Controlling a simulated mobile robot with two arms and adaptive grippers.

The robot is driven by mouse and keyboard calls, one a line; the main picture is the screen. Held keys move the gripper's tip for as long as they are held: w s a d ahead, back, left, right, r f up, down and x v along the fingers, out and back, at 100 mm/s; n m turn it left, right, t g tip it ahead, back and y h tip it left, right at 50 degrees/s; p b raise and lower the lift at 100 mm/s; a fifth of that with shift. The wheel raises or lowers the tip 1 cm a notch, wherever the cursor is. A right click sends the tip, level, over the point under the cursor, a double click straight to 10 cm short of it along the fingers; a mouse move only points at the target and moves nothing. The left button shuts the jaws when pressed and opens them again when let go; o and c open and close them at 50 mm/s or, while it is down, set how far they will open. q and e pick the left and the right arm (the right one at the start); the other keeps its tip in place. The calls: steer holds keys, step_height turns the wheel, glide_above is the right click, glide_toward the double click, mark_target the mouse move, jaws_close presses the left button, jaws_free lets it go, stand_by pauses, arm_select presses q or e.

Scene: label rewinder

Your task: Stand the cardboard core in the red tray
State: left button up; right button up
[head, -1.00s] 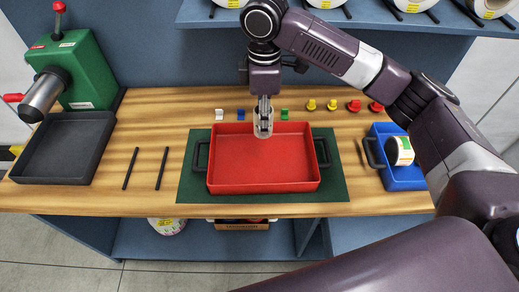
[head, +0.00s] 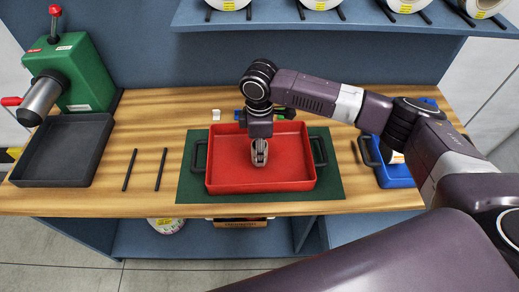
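The red tray (head: 225,177) sits on a green mat in the middle of the wooden bench. My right gripper (head: 259,160) points straight down over the middle of the tray. It appears shut on the cardboard core (head: 259,150), a small greyish-beige cylinder held upright between the fingers. The fingers hide part of the core. I cannot tell whether the core's lower end touches the tray floor. Nothing else shows inside the red tray. My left gripper is not in view.
A dark tray (head: 20,180) and green machine (head: 82,72) stand at the left. Two black rods (head: 130,170) lie nearby. A blue tray (head: 400,182) is at the right, partly behind my arm. A shelf (head: 300,16) with rolls overhangs the back.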

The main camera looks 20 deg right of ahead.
steer(key=o, duration=1)
steer(key=shift+f, duration=0.1)
steer(key=shift+c, duration=0.2)
step_height(320, 180, up, 12)
steer(key=b, duration=0.2)
steer(key=shift+r, duration=0.2)
steer(key=shift+s+a+f, duration=0.1)
